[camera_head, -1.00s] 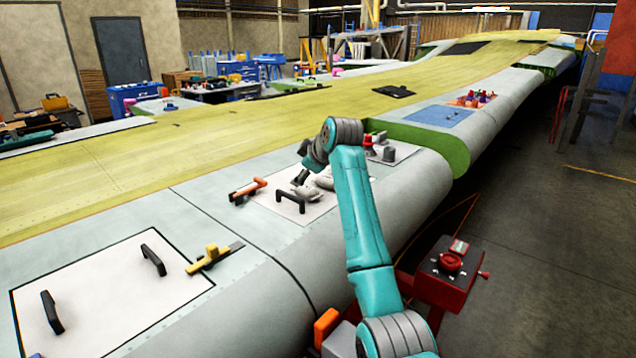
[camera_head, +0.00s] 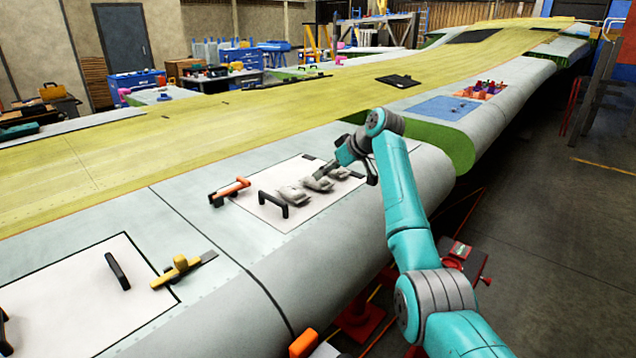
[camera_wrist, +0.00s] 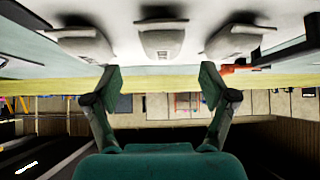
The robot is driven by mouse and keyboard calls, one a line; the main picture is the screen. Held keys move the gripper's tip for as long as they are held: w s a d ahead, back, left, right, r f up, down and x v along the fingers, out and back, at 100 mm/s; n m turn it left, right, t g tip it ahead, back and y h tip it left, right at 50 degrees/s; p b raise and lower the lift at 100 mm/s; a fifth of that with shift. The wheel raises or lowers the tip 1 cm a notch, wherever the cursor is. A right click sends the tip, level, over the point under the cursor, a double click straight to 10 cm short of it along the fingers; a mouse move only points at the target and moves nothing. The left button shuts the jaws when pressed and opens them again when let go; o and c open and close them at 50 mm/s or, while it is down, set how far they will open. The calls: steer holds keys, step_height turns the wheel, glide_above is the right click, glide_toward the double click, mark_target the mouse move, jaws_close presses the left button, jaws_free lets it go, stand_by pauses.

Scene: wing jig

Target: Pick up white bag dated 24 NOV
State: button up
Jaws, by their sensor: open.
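Three pale bags lie in a row on a white panel (camera_head: 262,212) on the wing's grey edge: a left bag (camera_head: 291,194), a middle bag (camera_head: 318,183) and a right bag (camera_head: 340,173). The wrist view, upside down, shows three bags along its top: one at left (camera_wrist: 82,42), one in the middle (camera_wrist: 162,38) and one at right (camera_wrist: 238,42). Their dates are too small to read, so I cannot tell which is 24 NOV. My gripper (camera_wrist: 161,80) is open and empty, its fingers either side of the middle bag's line, apart from it. In the head view it is near the right bag, partly hidden.
A black handle (camera_head: 273,203) and an orange-handled tool (camera_head: 230,191) stand by the bags. A yellow clamp (camera_head: 180,270) lies on the wing nearer me. A blue mat (camera_head: 440,108) and red parts (camera_head: 480,90) are farther along. The grey wing skin left of the panel is mostly clear.

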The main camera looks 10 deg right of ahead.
mark_target(316, 182)
steer(key=shift+x, duration=2.95)
steer(key=shift+s+a, duration=0.1)
steer(key=c, duration=1.3)
